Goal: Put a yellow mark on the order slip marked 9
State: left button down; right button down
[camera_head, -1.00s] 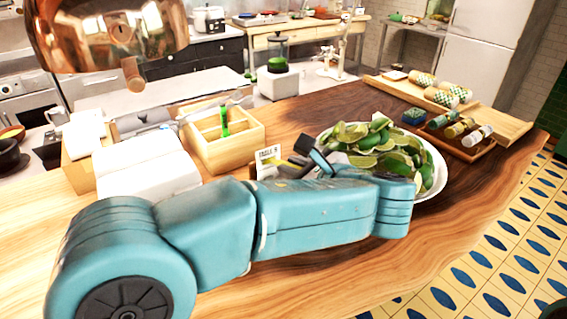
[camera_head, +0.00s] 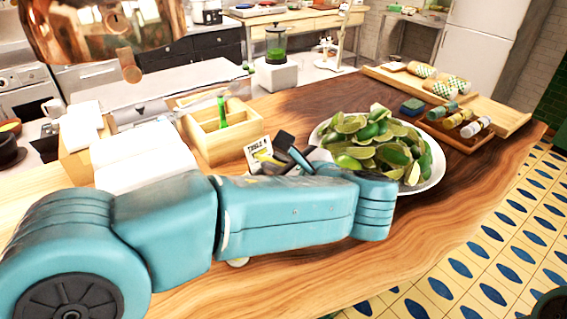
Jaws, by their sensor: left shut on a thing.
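The order slip (camera_head: 257,147) is a small white card on the wooden counter, left of the bowl. It reads "TABLE" and what looks like a 9. My left arm crosses the counter from the left, and its gripper (camera_head: 284,155) has dark fingers beside the slip's right edge. It is shut on a small yellow thing (camera_head: 265,158), seemingly a marker, which overlaps the slip's lower part in this view. I cannot tell whether it touches the slip. The fingers and arm hide part of the grip. My right gripper is not in view.
A white bowl (camera_head: 437,178) of lime pieces stands just right of the gripper. A wooden box (camera_head: 237,144) with a green item stands behind the slip. White paper (camera_head: 140,160) lies at left. A tray of rolls (camera_head: 455,141) is at the far right. The right front counter (camera_head: 440,225) is clear.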

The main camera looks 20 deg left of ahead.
pick_arm(q)
jog(key=s+d+p, duration=0.1)
jog(key=s+d, duration=0.2)
jog(key=d, duration=0.1)
jog(key=shift+s+d, duration=0.4)
dwell(0.4)
jog(key=shift+s+d+p, duration=0.7)
jog(key=shift+s+d, duration=0.2)
jog(key=shift+d, duration=0.25)
jog(key=shift+d, duration=0.1)
